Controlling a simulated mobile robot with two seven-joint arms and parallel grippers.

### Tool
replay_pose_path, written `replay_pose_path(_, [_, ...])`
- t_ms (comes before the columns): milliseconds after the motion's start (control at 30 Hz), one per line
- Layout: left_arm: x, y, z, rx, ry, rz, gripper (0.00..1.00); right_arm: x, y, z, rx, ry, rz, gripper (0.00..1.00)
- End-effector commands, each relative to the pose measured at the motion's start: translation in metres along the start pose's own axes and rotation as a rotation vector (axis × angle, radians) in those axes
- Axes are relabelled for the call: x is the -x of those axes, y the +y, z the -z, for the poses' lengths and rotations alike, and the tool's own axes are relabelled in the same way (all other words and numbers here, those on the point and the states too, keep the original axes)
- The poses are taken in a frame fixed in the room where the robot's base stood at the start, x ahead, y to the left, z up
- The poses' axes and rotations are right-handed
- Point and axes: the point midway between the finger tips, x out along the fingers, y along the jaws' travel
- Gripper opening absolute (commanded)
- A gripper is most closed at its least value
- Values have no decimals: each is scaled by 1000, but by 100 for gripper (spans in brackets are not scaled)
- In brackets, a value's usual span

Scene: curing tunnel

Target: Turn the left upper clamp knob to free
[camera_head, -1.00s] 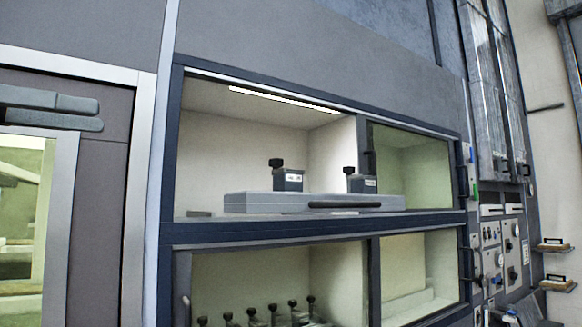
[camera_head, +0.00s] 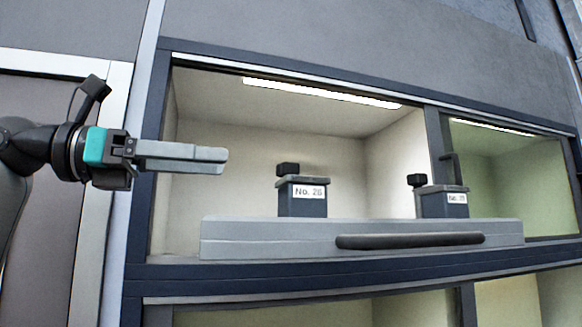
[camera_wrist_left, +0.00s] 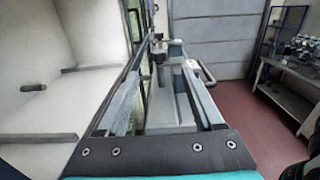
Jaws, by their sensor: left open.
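The left upper clamp is a grey-blue block labelled No. 26 (camera_head: 302,203) with a dark knob (camera_head: 288,169) on top, in the lit upper compartment. A similar right clamp block (camera_head: 443,204) with its own dark knob (camera_head: 416,180) stands to its right. Both stand on or just behind a long grey tray (camera_head: 270,238) with a dark bar handle (camera_head: 410,241). My left gripper (camera_head: 222,160) points right, left of the left knob and apart from it in the picture. Its jaws are open and empty; the two fingers also show in the left wrist view (camera_wrist_left: 166,62). My right gripper is out of view.
The compartment's dark blue frame (camera_head: 150,160) runs close by my left gripper. A divider (camera_head: 438,150) separates a greenish compartment on the right. In the left wrist view, a table with metal parts (camera_wrist_left: 300,85) stands at the right, with red floor (camera_wrist_left: 245,120) between.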

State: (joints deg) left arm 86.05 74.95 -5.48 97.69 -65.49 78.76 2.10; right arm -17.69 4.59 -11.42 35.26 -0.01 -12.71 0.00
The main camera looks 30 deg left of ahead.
Motion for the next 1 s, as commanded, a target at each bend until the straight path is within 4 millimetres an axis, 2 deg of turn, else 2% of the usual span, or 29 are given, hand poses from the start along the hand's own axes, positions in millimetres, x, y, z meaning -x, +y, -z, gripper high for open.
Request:
replay_pose_path(33, [-13, -1, 0, -1, 4, 5, 68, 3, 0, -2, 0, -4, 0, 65])
replay_pose_path(300, [-71, -1, -1, -1, 2, 5, 68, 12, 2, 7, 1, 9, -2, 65])
replay_pose_path(500, [-100, -1, -1, 0, 1, 3, 68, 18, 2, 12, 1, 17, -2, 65])
replay_pose_path(700, [-111, 0, 0, 0, 1, 1, 68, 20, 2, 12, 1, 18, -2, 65])
replay_pose_path(933, [-112, 0, 0, 0, 1, 1, 68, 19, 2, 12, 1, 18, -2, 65])
replay_pose_path(1000, [-111, 0, 0, 0, 1, 1, 63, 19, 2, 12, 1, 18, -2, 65])
